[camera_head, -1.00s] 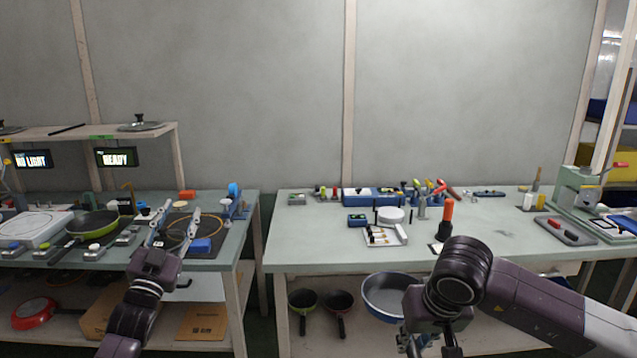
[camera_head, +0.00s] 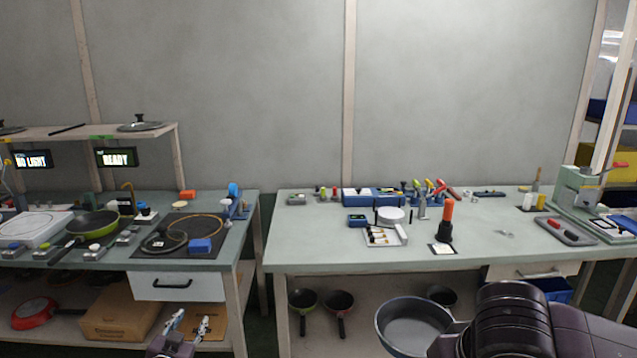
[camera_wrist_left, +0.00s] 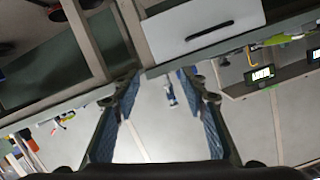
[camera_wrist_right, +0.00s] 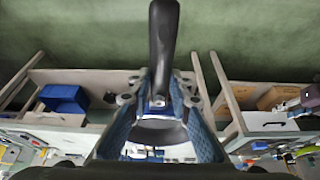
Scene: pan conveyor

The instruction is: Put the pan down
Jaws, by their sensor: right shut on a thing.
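The large grey-blue pan (camera_head: 413,328) is low in front of the right table in the head view, its open side up. Its handle side runs behind my right arm. In the right wrist view, my right gripper (camera_wrist_right: 160,95) is shut on the pan's black handle (camera_wrist_right: 163,40), which sticks out past the fingers. My right gripper's fingers are hidden in the head view. My left gripper (camera_head: 188,324) is low in front of the left table. Its fingers stand apart and empty in the left wrist view (camera_wrist_left: 160,90).
The right table (camera_head: 330,245) has free top in its middle front and right. Tools and a small white tray (camera_head: 385,237) stand on it.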

